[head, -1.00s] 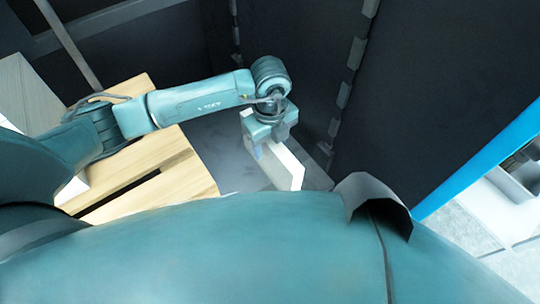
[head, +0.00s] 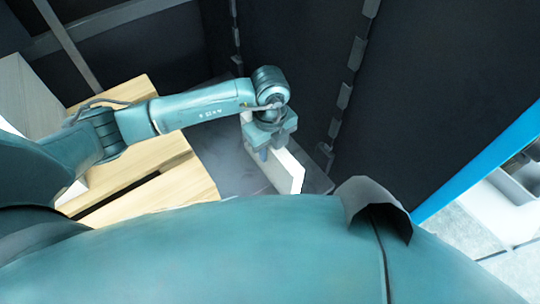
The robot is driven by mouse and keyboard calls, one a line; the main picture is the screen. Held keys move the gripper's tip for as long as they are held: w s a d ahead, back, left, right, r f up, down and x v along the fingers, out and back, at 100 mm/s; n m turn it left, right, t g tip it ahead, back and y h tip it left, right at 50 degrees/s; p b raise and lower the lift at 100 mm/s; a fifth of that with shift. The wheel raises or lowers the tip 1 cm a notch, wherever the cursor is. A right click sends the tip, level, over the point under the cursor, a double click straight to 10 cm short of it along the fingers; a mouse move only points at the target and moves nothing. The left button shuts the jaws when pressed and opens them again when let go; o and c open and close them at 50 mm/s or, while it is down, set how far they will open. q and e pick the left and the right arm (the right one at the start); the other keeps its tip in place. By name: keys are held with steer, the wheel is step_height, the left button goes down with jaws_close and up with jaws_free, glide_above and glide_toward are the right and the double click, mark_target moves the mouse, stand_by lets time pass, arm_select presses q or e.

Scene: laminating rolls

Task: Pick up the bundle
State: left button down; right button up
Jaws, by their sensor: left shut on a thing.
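A white, box-shaped bundle (head: 289,172) stands on edge beyond my body, near the middle of the head view. My left gripper (head: 265,152) comes down over it from above, with its fingers on either side. It is shut on the bundle. The gripper hides part of the bundle's upper side, and my body is close in front of its lower end. My right gripper is not in view.
A wooden pallet (head: 185,182) lies to the left, with a pale box (head: 28,88) at the far left. Dark panels (head: 300,50) rise close behind the bundle. A blue edge (head: 480,160) runs at the right.

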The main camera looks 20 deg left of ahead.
arm_select(q)
steer(key=shift+r, duration=0.1)
stand_by(0.3)
